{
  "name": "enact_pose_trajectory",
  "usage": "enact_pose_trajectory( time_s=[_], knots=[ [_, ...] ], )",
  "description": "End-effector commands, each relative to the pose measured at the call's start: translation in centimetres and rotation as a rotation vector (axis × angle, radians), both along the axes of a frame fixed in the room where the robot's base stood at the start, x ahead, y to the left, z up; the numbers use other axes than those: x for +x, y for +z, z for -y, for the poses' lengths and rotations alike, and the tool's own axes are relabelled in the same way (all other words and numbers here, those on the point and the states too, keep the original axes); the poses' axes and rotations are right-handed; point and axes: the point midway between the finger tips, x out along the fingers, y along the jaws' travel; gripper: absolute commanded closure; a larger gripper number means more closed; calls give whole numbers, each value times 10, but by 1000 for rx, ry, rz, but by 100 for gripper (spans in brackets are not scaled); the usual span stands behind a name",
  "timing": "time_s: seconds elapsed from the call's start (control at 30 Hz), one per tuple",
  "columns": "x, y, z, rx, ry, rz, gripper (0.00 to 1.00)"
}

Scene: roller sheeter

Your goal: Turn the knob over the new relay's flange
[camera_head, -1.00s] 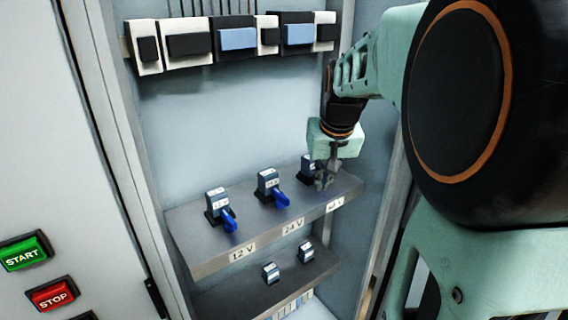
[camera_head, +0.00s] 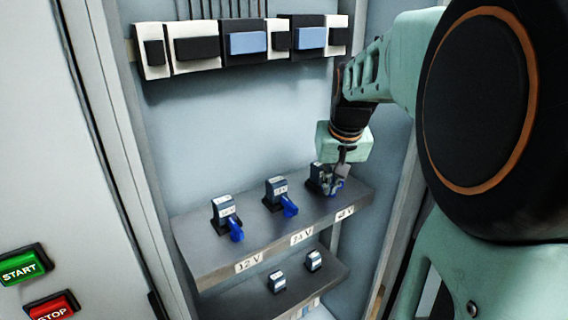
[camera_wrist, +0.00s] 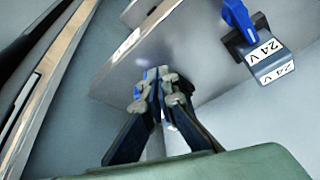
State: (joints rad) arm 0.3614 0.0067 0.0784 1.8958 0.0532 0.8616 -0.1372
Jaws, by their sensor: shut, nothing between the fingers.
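The rightmost relay (camera_head: 316,177), dark with a pale label, stands on the grey upper shelf (camera_head: 215,262) behind the tag that seems to read 48 V. My gripper (camera_head: 334,187) is shut at its front, with nothing between the fingers. A blue knob shows in small patches around the fingertips; its exact angle is hidden. In the wrist view, the shut fingertips (camera_wrist: 158,84) cover most of the blue knob (camera_wrist: 150,73); I cannot tell whether they touch it. The 24 V relay (camera_head: 276,190) and 12 V relay (camera_head: 223,211) have blue knobs pointing forward and down.
Two relays, the left one (camera_head: 277,283) and the right one (camera_head: 313,261), stand on the lower shelf. A row of modules (camera_head: 240,45) runs above. The 24 V relay (camera_wrist: 270,62) also shows in the wrist view. Cabinet walls flank the shelves; START (camera_head: 22,266) and STOP (camera_head: 52,306) buttons are left.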

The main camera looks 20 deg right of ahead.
Motion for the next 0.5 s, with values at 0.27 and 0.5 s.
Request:
enact_pose_trajectory(
  time_s=[0.27,0.5],
  knots=[
    [1,0,-1,0,-16,1,100],
    [1,0,-2,-1,-42,1,100]
  ],
)
